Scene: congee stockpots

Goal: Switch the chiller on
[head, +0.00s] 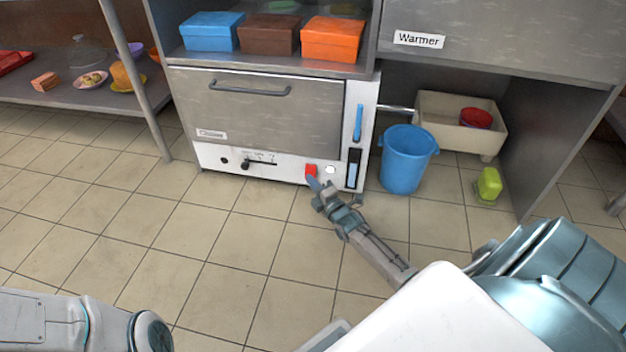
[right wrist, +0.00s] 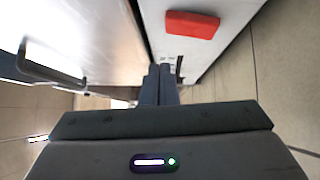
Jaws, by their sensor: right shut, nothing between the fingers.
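The chiller (head: 262,109) is a steel-fronted box with a dark handle and a small label too blurred to read surely. Its white lower panel holds a red rocker switch (head: 311,170), a pale round lamp (head: 331,169), a dark knob (head: 224,160) and a slider (head: 261,162). My right gripper (head: 313,184) is shut and empty, its tips just below the switch in the head view. In the right wrist view the switch (right wrist: 192,24) lies above and right of the shut fingers (right wrist: 159,84), apart from them in the picture. I cannot tell whether they touch the panel. My left gripper is out of view.
Blue (head: 211,31), brown (head: 269,35) and orange (head: 333,39) boxes stand on the shelf above. A blue bucket (head: 404,160) stands right of the chiller, near a beige basin (head: 453,133) and a green container (head: 488,185). A metal post (head: 138,82) stands left. The tiled floor in front is clear.

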